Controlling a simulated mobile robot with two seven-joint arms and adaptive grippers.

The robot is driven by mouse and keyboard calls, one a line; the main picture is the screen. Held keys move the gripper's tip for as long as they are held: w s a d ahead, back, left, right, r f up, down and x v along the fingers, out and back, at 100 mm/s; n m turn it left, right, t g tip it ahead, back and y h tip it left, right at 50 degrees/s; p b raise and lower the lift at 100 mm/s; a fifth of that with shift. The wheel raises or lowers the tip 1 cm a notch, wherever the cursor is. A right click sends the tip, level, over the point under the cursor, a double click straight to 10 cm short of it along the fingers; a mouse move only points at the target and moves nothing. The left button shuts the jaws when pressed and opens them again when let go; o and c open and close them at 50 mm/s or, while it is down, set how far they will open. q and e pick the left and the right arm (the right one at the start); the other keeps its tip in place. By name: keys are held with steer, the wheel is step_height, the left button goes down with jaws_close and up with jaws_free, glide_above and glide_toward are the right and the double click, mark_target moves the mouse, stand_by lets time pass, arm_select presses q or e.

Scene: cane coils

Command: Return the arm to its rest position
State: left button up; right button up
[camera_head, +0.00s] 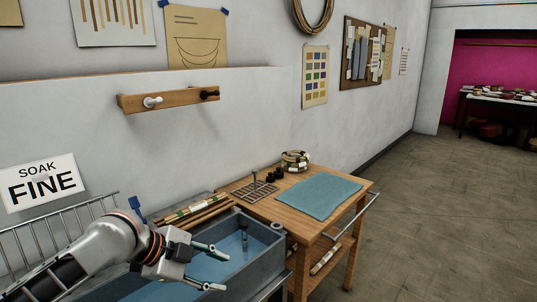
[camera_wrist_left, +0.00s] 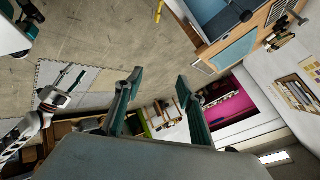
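My left gripper (camera_head: 217,268) reaches in from the lower left in the head view, over the grey water tank (camera_head: 262,232). Its two fingers are spread apart with nothing between them. In the left wrist view the same gripper (camera_wrist_left: 160,105) shows wide-apart teal fingers, with the distant room visible through the gap. What seems to be my right arm shows at the left of the wrist view, its gripper (camera_wrist_left: 70,88) too small to tell open from shut. It is not in the head view.
A wooden cart (camera_head: 360,205) with a teal mat (camera_head: 318,197) and a small coil (camera_head: 295,161) stands right of the tank. Cane bundles (camera_head: 200,208) lie behind the tank. A peg rail (camera_head: 168,98) is on the wall. A metal rack (camera_head: 60,235) is at left. Floor is clear at right.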

arm_select(q)
steer(key=s+d+f+n+t, duration=0.1)
steer(key=s+f+n+t, duration=0.1)
steer(key=f+n, duration=0.5)
steer(key=s+d+f+n+t, duration=0.1)
steer(key=s+f+n+t, duration=0.1)
steer(key=f, duration=0.9)
steer(key=s+a+f+n+y, duration=0.2)
steer(key=s+a+f+n, duration=0.1)
steer(key=s+a+f, duration=0.2)
steer(key=s+a+f+n+t+y, duration=0.1)
steer(key=s+a+f+n+y, duration=0.2)
steer(key=s+a+f, duration=0.3)
steer(key=s+f+n, duration=0.1)
steer(key=s+f, duration=0.3)
steer(key=s, duration=0.3)
steer(key=shift+s+t, duration=0.15)
steer(key=shift+t, duration=0.15)
steer(key=shift+r, duration=0.1)
